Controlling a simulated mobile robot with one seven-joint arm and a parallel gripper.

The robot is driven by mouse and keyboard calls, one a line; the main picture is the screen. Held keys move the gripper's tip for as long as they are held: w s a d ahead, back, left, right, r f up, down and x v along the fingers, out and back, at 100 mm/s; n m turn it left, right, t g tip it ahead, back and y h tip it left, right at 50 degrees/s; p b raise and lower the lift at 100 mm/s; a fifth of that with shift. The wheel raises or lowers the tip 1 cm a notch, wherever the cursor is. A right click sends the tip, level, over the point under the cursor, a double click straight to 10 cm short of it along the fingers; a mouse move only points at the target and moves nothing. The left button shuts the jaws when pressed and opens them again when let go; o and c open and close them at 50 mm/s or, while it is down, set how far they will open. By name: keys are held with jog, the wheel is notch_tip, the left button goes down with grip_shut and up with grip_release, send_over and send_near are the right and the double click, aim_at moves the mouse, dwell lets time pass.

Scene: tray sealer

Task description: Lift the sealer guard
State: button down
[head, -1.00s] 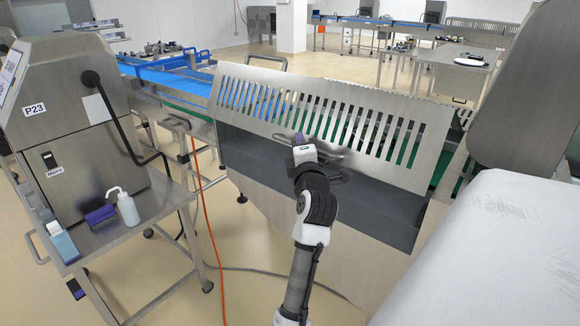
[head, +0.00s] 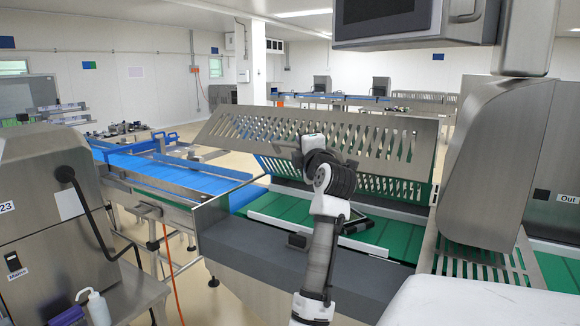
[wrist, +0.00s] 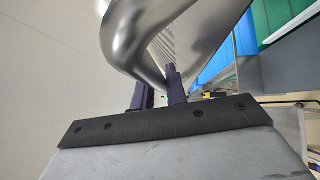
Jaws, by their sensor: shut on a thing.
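The sealer guard (head: 236,124) is a slotted stainless-steel panel, swung up and tilted above the machine in the head view. The green conveyor bed (head: 300,215) shows open beneath it. My gripper (wrist: 160,92) is shut on the guard's handle, a thick shiny curved metal bar (wrist: 128,45) that fills the top of the wrist view. The two dark fingers stand at the bar. In the head view, my wrist is in front of the guard's middle and hides the fingertips.
A steel cabinet (head: 40,180) with a crank and a white bottle (head: 97,308) stands at the left. A blue conveyor (head: 165,173) runs back left. A large steel housing (head: 500,160) with a screen (head: 385,18) above stands at the right.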

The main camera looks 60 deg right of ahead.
jog(key=shift+w+d+r+m+g+p, duration=0.1)
jog(key=shift+d+r+m+g+p, duration=0.1)
jog(key=shift+d+r, duration=0.45)
jog(key=shift+w+d+r+m+g+p, duration=0.1)
jog(key=shift+d+r+p, duration=0.1)
jog(key=shift+d+r, duration=0.4)
jog(key=shift+s+a+r, duration=0.1)
jog(key=shift+a, duration=0.05)
jog(key=c, duration=1.4)
grip_release()
jog(key=shift+s+a+b, duration=0.2)
jog(key=shift+s+b, duration=0.05)
jog(key=shift+b, duration=0.05)
jog(key=b+v, duration=0.6)
jog(key=v, duration=0.7)
jog(key=shift+r, duration=0.15)
jog(key=shift+s+a, duration=0.1)
jog(key=shift+c, duration=0.4)
